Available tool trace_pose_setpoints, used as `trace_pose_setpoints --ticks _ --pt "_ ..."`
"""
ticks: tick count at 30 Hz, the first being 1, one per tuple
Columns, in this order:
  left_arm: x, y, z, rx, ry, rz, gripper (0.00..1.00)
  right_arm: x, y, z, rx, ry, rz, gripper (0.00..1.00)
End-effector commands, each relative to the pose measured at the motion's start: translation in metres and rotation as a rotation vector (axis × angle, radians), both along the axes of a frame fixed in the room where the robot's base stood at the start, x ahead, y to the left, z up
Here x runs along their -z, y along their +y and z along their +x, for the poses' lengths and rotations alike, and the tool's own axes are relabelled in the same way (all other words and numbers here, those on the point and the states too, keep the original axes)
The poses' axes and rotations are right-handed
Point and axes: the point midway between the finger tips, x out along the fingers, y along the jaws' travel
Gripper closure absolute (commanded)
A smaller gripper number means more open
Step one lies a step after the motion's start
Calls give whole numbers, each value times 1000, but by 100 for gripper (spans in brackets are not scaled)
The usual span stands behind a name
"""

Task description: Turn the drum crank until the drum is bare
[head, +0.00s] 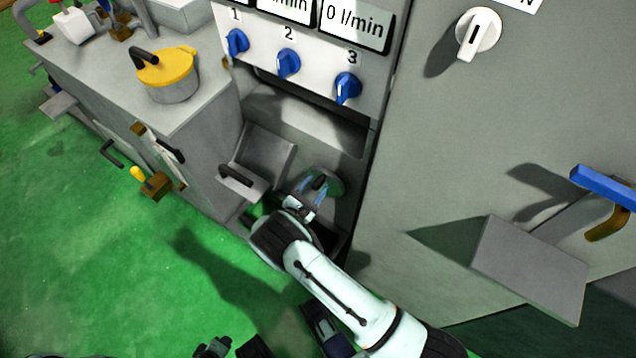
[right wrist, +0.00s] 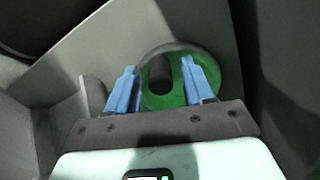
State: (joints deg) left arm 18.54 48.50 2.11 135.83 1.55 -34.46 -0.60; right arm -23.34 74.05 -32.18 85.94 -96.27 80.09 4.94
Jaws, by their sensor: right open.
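My right gripper (head: 311,192) is open in the recess beneath the row of blue knobs. In the right wrist view its two blue fingers (right wrist: 158,66) stand apart, one on each side of a short dark handle (right wrist: 160,74). The handle stands out from a round, shiny disc (right wrist: 176,97) with green on its face, which looks like the drum crank. In the head view the disc (head: 332,183) shows just beyond the fingers. I cannot tell whether the fingers touch the handle. The drum is not clearly visible. My left gripper is not clearly seen.
A grey tray-like flap with a dark handle (head: 236,176) is left of my right gripper. A grey cabinet wall (head: 420,150) rises close on the right. A yellow-lidded pot (head: 170,84) stands on the bench. Green floor (head: 110,270) is open at left.

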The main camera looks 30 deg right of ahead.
Motion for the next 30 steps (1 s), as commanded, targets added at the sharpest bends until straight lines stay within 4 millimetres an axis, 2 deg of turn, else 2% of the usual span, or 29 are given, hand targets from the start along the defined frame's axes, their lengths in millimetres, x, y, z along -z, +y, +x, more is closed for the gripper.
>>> trace_pose_setpoints --ticks 6,15,20,30 --pt "4 2 1 -3 -2 4 57 0 -17 7 1 0 2 48" --pt "4 2 1 -4 -1 5 57 0 -19 8 0 -1 1 48" --pt "4 2 1 -4 -1 5 57 0 -18 8 0 -1 1 100" --pt "1 2 3 -3 -7 4 57 0 -19 6 0 -26 12 100"
